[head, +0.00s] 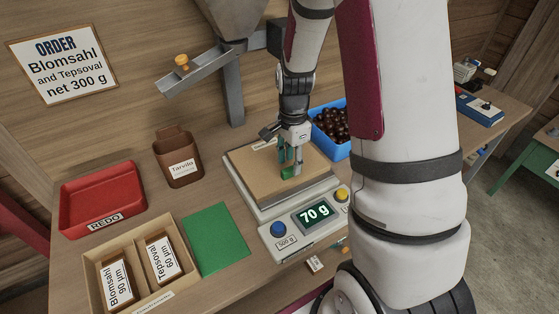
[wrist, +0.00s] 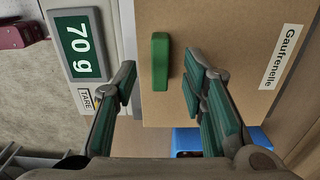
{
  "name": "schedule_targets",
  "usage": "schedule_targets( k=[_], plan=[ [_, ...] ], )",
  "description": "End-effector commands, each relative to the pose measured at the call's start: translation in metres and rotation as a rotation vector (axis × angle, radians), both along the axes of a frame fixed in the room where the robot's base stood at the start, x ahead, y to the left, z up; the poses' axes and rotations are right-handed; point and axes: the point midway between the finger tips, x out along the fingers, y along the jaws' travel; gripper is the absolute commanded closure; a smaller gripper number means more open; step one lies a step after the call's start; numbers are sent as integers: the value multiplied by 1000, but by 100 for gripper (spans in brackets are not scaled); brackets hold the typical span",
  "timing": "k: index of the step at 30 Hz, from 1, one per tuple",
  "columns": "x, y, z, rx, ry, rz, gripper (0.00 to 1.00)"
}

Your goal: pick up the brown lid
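The brown lid (head: 258,165) lies on top of the scale (head: 303,214), which reads 70 g. It has a green bar handle (head: 290,173) and a white label reading Gaufrenelle in the wrist view. The lid (wrist: 220,28) fills much of the wrist view, with its handle (wrist: 160,62) upright in the picture. My gripper (head: 290,157) points down just above the handle. In the wrist view, my gripper (wrist: 162,78) is open, with one finger on each side of the handle's line and clear gaps. What lies under the lid is hidden.
A blue crate (head: 341,151) of chestnuts stands behind the scale to the right. A green mat (head: 217,239), a divided box (head: 189,294) with two labelled packs, a red REDO tray (head: 70,212) and a brown Tarvilo container (head: 170,153) stand left. A metal chute hangs above.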

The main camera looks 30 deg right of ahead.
Motion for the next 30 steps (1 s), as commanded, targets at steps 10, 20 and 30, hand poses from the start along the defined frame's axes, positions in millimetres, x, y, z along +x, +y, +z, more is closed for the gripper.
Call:
schedule_targets(
  k=[10, 20, 30],
  plan=[
    [0, -2, -31, 0, 0, -1, 62],
    [0, -2, -31, 0, -1, 0, 91],
    [0, -2, -31, 0, -1, 0, 100]
  ],
)
